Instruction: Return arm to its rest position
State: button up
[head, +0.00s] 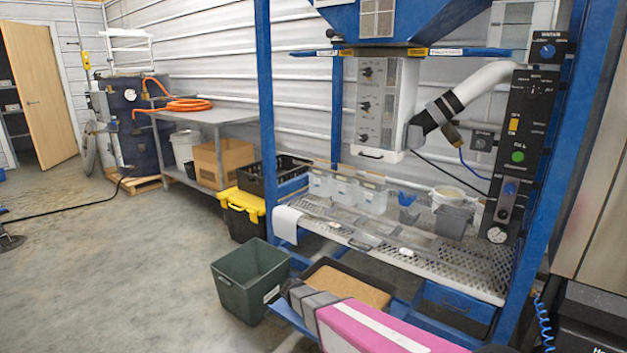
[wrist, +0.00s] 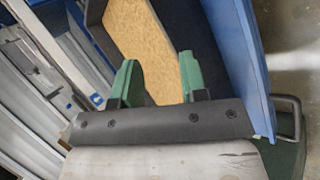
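My gripper (wrist: 159,82) shows in the wrist view with its two green fingers apart. Nothing is held between them. Beyond the fingers lies a dark tray (wrist: 96,12) with tan substrate (wrist: 140,40) in it. In the head view, my pink and grey arm reaches in from the bottom edge, in front of the blue hopper frame (head: 268,120). The gripper itself cannot be made out there. The same tray (head: 335,262) of substrate sits low in the frame, just behind my arm.
A perforated shelf (head: 480,262) with clear tubs (head: 340,188) is above the tray. A green bin (head: 248,280) stands on the floor left of my arm. A blue bin (head: 455,305) is to the right. A control panel (head: 520,150) hangs at right. The floor at left is mostly clear.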

jog(key=s+d+r+m+g+y, duration=0.2)
jog(key=s+d+r+m+y, duration=0.2)
jog(key=s+d+r+y, duration=0.4)
jog(key=s+d+r, duration=0.4)
jog(key=d+r, duration=0.3)
jog(key=r, duration=0.1)
jog(key=shift+s+d+r, duration=0.3)
jog(key=shift+s+r, duration=0.1)
